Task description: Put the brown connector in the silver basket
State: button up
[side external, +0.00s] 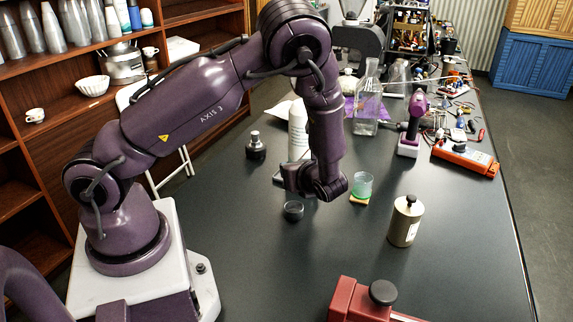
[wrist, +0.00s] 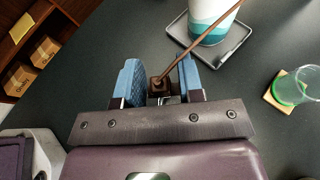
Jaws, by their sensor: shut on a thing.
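My gripper (wrist: 159,68) has two blue fingers, shut on the brown connector (wrist: 158,86), a small dark brown block between them. A thin brown rod or lead rises from the connector toward the upper right and crosses in front of a white and teal container. In the side view my gripper (side external: 298,180) is low over the black table, and the connector cannot be made out there. A small dark round cup (side external: 293,212) shows just below my gripper. I cannot tell whether this cup is the silver basket, and no other clear silver basket shows.
The white and teal container (wrist: 212,22) stands on a grey tray (wrist: 243,33). A glass with green liquid (side external: 363,184) sits on a coaster to the right. A metal bottle (side external: 405,222), purple tool (side external: 416,112) and dark jar (side external: 256,148) stand around. The front table middle is clear.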

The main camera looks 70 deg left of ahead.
jog(key=shift+f, duration=3.55)
jog(key=o, duration=1)
jog(key=shift+r, duration=0.1)
notch_tip(320, 180, up, 7)
jog(key=shift+f, duration=0.1)
